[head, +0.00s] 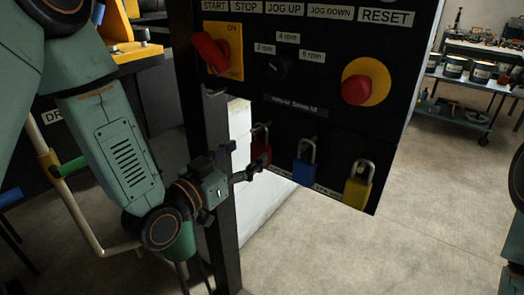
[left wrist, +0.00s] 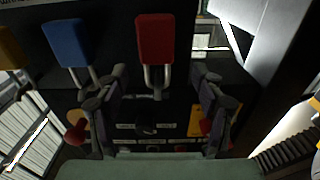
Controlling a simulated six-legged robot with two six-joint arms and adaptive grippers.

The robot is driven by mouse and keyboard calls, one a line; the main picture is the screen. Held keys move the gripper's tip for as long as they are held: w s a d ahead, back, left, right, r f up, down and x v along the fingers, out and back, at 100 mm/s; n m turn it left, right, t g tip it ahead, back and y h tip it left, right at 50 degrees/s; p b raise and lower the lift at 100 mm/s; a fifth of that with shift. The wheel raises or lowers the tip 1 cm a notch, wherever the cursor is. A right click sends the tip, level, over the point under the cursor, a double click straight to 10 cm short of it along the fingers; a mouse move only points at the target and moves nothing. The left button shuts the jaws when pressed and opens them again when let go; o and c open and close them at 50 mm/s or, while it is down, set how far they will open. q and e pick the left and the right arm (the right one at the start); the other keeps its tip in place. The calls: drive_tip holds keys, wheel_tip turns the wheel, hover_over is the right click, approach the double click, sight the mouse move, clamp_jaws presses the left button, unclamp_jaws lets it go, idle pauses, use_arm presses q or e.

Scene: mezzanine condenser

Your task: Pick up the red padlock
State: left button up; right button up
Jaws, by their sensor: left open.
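The red padlock (head: 261,153) hangs by its shackle at the lower left of the black control panel (head: 330,137). A blue padlock (head: 303,171) and a yellow padlock (head: 357,188) hang to its right. My left gripper (head: 243,162) is open close beside the red padlock, and one finger overlaps its lower part in the head view. In the left wrist view, which shows the panel upside down, the red padlock (left wrist: 155,40) appears between and beyond the spread fingers of the left gripper (left wrist: 161,78). I cannot tell whether they touch. My right gripper is out of view.
The panel carries a red rotary switch (head: 211,53), a black knob (head: 280,68) and a red stop button (head: 356,90). A dark post (head: 222,240) stands behind my left wrist. A blue cart (head: 455,115) with cans stands back right; the floor before it is clear.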

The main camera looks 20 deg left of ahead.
sight(257, 147)
use_arm(q)
drive_tip(key=shift+w+d+f, duration=0.15)
drive_tip(key=shift+w+f, duration=0.1)
drive_tip(key=shift+w, duration=0.5)
drive_tip(key=w, duration=0.1)
drive_tip(key=w+d, duration=0.2)
drive_tip(key=shift+w+r, duration=0.2)
drive_tip(key=shift+r, duration=0.1)
drive_tip(key=shift+w+f, duration=0.2)
drive_tip(key=shift+w, duration=0.15)
drive_tip(key=shift+s+r, duration=0.25)
drive_tip(key=shift+s, duration=0.1)
drive_tip(key=c, duration=0.4)
drive_tip(key=shift+w+f, duration=0.2)
drive_tip(key=shift+w, duration=0.05)
drive_tip(key=c, duration=0.5)
drive_tip(key=shift+s+r, duration=0.1)
drive_tip(key=c, duration=0.4)
